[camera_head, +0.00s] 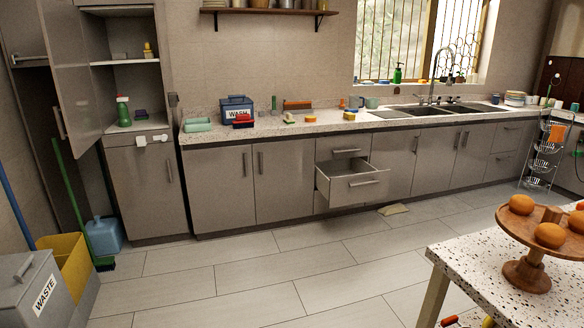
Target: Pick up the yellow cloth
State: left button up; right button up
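A flat, pale yellow piece (394,209) that looks like a cloth lies on the floor at the foot of the lower cabinets, just right of the open drawer. It is small in view, so I cannot be sure that it is a cloth. Small yellow items sit on the counter, one left of centre (310,118) and one further right (349,115); they look like sponges, but are too small to tell. Neither of my grippers is in view.
A drawer (352,185) stands pulled out under the counter (270,128). A speckled table (460,262) with a wooden fruit stand (527,274) fills the lower right. A grey waste bin (35,290) and yellow bucket (66,262) stand at left. The middle floor is clear.

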aim_at(348, 116)
jog(key=i, duration=4.55)
jog(key=i+j+z, duration=0.15)
jog(key=i, duration=0.6)
jog(key=i+j+z, duration=0.15)
jog(key=i, duration=0.6)
